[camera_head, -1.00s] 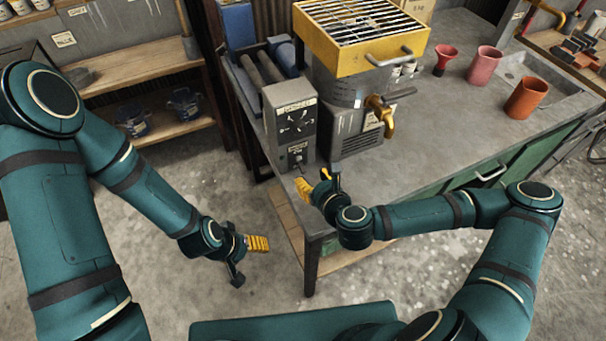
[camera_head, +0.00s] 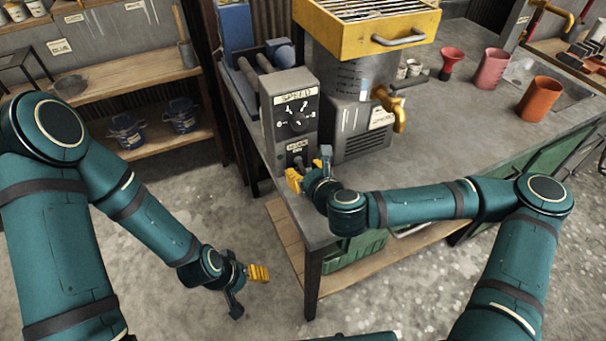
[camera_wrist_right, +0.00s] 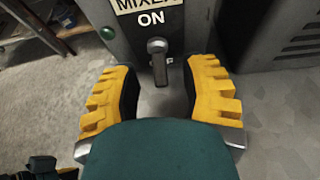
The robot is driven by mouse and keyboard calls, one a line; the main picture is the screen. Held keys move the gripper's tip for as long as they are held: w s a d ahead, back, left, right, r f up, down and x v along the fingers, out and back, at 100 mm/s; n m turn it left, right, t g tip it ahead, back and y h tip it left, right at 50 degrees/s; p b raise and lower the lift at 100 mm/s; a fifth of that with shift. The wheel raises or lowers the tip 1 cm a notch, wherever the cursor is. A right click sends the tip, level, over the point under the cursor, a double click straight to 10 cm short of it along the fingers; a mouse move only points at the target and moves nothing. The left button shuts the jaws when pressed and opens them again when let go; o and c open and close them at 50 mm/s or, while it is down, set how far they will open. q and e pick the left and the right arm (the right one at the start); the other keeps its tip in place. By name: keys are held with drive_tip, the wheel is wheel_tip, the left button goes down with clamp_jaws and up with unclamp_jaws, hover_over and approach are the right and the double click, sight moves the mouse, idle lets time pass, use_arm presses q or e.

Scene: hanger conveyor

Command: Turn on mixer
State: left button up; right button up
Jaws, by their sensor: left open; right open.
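The mixer's grey control box (camera_head: 282,112) stands at the table's left end, with a dial on its upper front and a small switch below. In the right wrist view a label reading "MIXER ON" sits above the grey switch lever (camera_wrist_right: 158,62). My right gripper (camera_head: 308,172) is close in front of the box's lower part. In the wrist view its yellow fingers (camera_wrist_right: 160,90) are open, one on each side of the lever, which hangs between them. I cannot tell whether they touch it. My left gripper (camera_head: 249,285) is open and empty, low over the floor at left.
The mixer machine (camera_head: 365,100) with a yellow grated top and yellow tap stands right of the box. Red, pink and orange cups (camera_head: 539,99) stand farther right on the table (camera_head: 430,150). A shelf with blue buckets (camera_head: 126,131) is at left.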

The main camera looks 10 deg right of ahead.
drive_tip(key=shift+w+a+f, duration=0.2)
drive_tip(key=shift+w, duration=0.4)
clamp_jaws()
